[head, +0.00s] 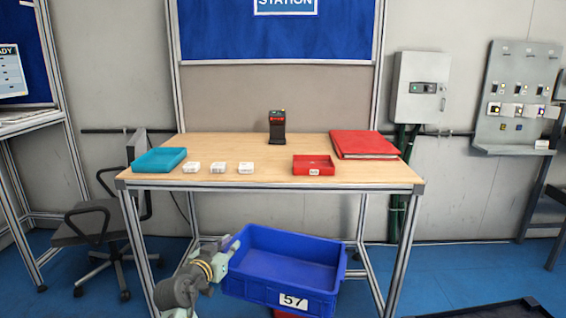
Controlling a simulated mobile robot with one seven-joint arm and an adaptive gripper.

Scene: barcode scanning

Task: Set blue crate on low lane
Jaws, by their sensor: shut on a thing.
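The blue crate (322,283) with a "57" label is in the lower middle of the head view. It appears empty and hangs a little tilted, in front of the table's underside. My gripper (232,248) is at the crate's left end and is shut on it; the fingertips are partly hidden by the crate and my own wrist. Something red (287,314) shows just below the crate, mostly hidden. I cannot make out a low lane in this view.
A wooden table (270,178) stands behind, with a teal tray (158,160), small white boxes (218,168), a scanner (277,128), a red tray (314,166) and a red binder (364,145). A chair (95,225) is at left. A dark edge (490,310) shows at lower right.

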